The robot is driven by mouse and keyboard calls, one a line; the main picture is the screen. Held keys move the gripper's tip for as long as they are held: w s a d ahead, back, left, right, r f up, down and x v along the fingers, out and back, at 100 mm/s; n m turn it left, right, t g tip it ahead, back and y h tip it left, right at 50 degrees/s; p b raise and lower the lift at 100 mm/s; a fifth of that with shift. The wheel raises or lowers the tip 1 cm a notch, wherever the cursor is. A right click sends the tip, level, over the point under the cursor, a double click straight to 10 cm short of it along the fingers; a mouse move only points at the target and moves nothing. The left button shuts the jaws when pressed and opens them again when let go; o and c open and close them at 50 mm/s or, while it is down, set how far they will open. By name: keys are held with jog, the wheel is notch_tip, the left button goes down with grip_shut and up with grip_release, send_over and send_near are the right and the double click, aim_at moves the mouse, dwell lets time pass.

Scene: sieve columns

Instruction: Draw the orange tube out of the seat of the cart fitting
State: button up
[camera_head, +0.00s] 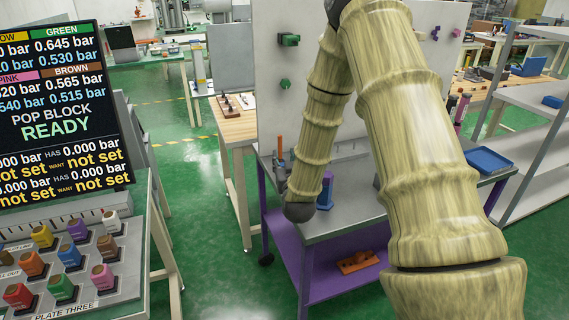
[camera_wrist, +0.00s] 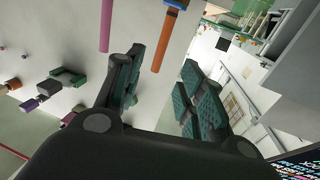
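The orange tube (camera_head: 279,145) stands upright at the left end of the cart (camera_head: 345,222), and its lower part is hidden behind my gripper (camera_head: 281,174). In the wrist view the orange tube (camera_wrist: 170,35) has a dark band and runs off the top edge. Its free end shows in the gap between the fingertips of my gripper (camera_wrist: 163,60). The fingers are apart, and neither visibly touches the tube; the depth between them is hard to judge. The seat of the cart fitting cannot be made out.
A pink tube (camera_wrist: 106,24) is beside the orange one in the wrist view. A purple piece (camera_head: 325,190) stands on the cart top. A pale panel (camera_head: 300,75) with green fittings rises behind. A blue tray (camera_head: 490,160) is at the right, a button console (camera_head: 80,260) at the left.

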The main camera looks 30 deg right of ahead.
aim_at(280, 145)
jog(key=p+x, duration=0.1)
jog(key=x, duration=0.9)
jog(key=shift+c, duration=0.3)
grip_shut()
